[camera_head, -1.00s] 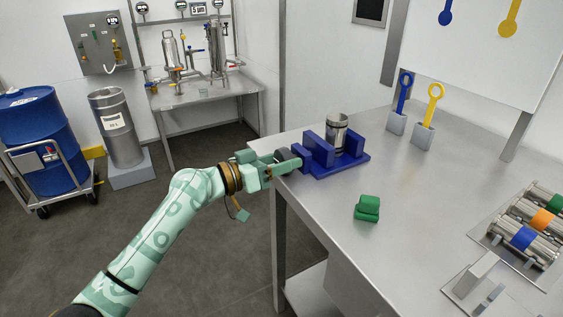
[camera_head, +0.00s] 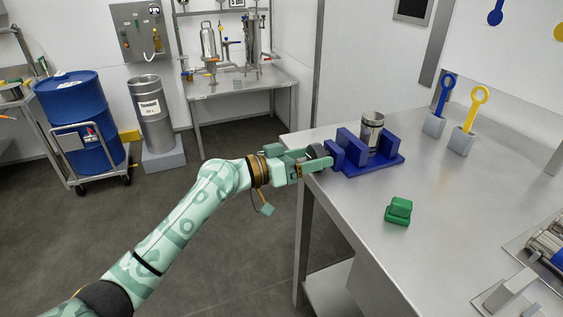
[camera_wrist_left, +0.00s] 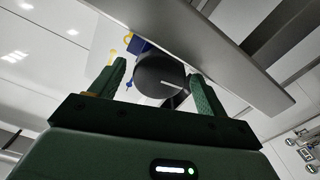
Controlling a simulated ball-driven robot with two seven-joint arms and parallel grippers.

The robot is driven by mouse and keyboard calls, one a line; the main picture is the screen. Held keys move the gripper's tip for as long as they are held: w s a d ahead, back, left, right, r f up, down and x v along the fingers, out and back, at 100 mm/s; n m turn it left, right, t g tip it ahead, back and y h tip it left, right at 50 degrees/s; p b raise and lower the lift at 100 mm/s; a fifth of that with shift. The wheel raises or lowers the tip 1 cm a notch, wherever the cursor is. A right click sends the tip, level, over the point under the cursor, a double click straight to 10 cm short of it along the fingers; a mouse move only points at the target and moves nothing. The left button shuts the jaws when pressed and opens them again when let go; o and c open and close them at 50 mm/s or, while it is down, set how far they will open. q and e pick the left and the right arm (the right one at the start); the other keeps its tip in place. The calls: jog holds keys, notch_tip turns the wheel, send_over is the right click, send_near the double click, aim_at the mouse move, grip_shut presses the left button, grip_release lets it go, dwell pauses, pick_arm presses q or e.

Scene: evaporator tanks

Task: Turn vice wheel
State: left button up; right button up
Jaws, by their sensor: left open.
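The blue vice (camera_head: 352,160) sits on the steel table by its left edge, with a metal cylinder (camera_head: 372,131) standing between its jaws. The dark, round vice wheel (camera_head: 317,151) is at the vice's left end, partly hidden by my left gripper. My left gripper (camera_head: 316,161) is at the wheel, its fingers open. In the left wrist view the dark wheel (camera_wrist_left: 160,72) shows ahead between the two green fingers, with gaps visible on both sides; I cannot tell whether either finger touches it. My right gripper is out of view.
A green block-like object (camera_head: 398,211) lies on the steel table (camera_head: 430,250). Blue (camera_head: 444,97) and yellow (camera_head: 474,105) ring-handled tools stand in grey holders behind. The table's left edge runs beneath my gripper.

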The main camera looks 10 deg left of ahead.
pick_arm(q)
jog(key=p+v, duration=0.1)
jog(key=v, duration=1.4)
jog(key=shift+a, duration=0.2)
jog(key=shift+s, duration=0.1)
